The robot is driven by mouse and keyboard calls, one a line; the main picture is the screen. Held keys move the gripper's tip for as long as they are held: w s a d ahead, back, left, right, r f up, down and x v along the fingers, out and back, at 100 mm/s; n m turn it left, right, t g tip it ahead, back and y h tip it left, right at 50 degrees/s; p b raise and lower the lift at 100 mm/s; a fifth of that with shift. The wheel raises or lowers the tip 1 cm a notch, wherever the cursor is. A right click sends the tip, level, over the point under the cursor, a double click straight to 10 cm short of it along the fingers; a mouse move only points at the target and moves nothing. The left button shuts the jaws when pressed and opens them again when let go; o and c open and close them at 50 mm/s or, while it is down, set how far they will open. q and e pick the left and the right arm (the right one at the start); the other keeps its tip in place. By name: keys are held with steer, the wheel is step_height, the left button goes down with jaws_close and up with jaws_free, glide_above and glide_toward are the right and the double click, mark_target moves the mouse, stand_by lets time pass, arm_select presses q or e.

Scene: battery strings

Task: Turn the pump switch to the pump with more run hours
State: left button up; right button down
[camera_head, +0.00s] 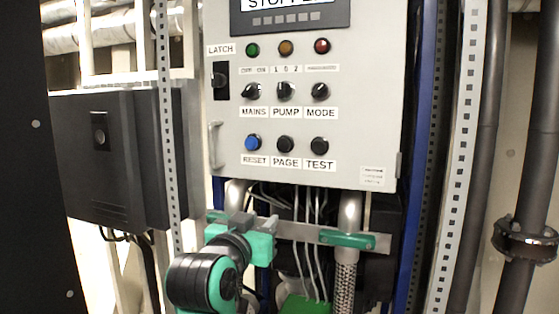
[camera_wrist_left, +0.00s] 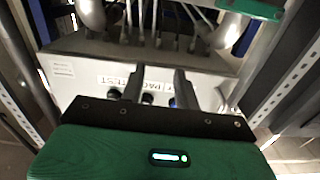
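The pump switch (camera_head: 285,91) is a black knob in the middle of the switch row on the grey control panel (camera_head: 225,124). Its handle looks about upright under a "1 0 2" plate; the exact setting is hard to tell. The display (camera_head: 290,19) is cut off at the top and reads "STOPPE…"; no run hours show. My left gripper (camera_head: 241,222) is below the panel's lower edge, apart from the switch. In the left wrist view its two fingers (camera_wrist_left: 158,84) stand apart with nothing held between them. My right gripper is not in view.
The blue reset button (camera_head: 252,142), page button (camera_head: 285,144) and test button (camera_head: 319,145) lie below the switches. Mains (camera_head: 251,91) and mode (camera_head: 320,91) knobs flank the pump switch. Pipes with a green handle (camera_head: 347,240) and cables hang under the panel. A perforated post (camera_head: 462,140) stands right.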

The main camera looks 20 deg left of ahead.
mark_target(280, 87)
arm_select(q)
steer(key=s+d+r+t, duration=0.1)
steer(key=s+r+t, duration=0.1)
steer(key=r, duration=0.8)
steer(key=s+r+t, duration=0.2)
steer(key=s+r, duration=0.1)
steer(key=r, duration=0.7)
steer(key=p+x, duration=0.1)
steer(key=x, duration=0.3)
steer(key=p+x, duration=0.2)
steer(key=x, duration=0.2)
steer(key=p+x, duration=0.2)
steer(key=x, duration=0.3)
steer(key=shift+s+d+r, duration=0.1)
steer(key=shift+s+r, duration=0.05)
steer(key=shift+r, duration=0.15)
steer(key=shift+w+r, duration=0.1)
steer(key=shift+w, duration=0.4)
steer(key=c, duration=0.6)
